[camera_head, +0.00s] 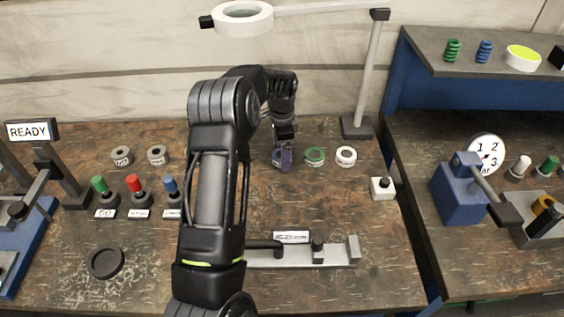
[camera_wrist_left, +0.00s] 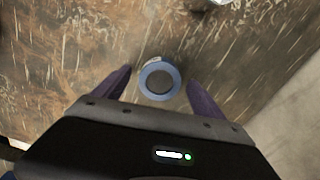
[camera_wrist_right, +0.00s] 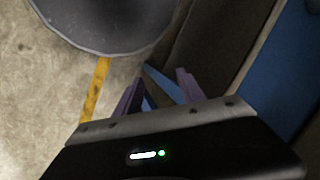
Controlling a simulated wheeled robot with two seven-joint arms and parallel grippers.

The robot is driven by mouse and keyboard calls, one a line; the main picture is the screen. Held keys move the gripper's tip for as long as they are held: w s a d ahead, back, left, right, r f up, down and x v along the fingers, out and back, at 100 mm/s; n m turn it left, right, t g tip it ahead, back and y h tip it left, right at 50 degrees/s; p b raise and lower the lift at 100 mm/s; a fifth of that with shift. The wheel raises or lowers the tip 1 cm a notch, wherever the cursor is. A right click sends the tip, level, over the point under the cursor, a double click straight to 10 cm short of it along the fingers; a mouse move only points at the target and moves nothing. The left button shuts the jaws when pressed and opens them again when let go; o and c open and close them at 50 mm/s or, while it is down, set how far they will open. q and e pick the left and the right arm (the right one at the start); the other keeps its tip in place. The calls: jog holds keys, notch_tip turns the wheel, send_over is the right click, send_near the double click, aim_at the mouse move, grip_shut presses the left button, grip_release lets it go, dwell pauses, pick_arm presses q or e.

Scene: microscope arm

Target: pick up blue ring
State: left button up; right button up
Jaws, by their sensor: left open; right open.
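The blue ring (camera_wrist_left: 175,82) lies on the worn brown workbench top in the left wrist view, with a dark centre and a small pale patch at its upper edge. My left gripper (camera_wrist_left: 160,76) is open, with one purple finger on each side of the ring and a gap to each. I cannot tell how high the fingers are above the bench. My right gripper (camera_wrist_right: 158,82) is open and empty, above the floor away from the bench top.
A green ring (camera_head: 315,162) and a white ring (camera_head: 346,163) lie just right of my left gripper. Two grey rings (camera_head: 122,161) lie farther left, behind coloured knobs (camera_head: 134,183). A lamp post (camera_head: 368,75) stands behind at right. A metal fixture (camera_head: 335,256) lies in front.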

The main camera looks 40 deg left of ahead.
pick_arm(q)
jog(key=shift+f, duration=0.15)
jog(key=shift+c, duration=0.2)
dwell(0.3)
grip_shut()
dwell(0.7)
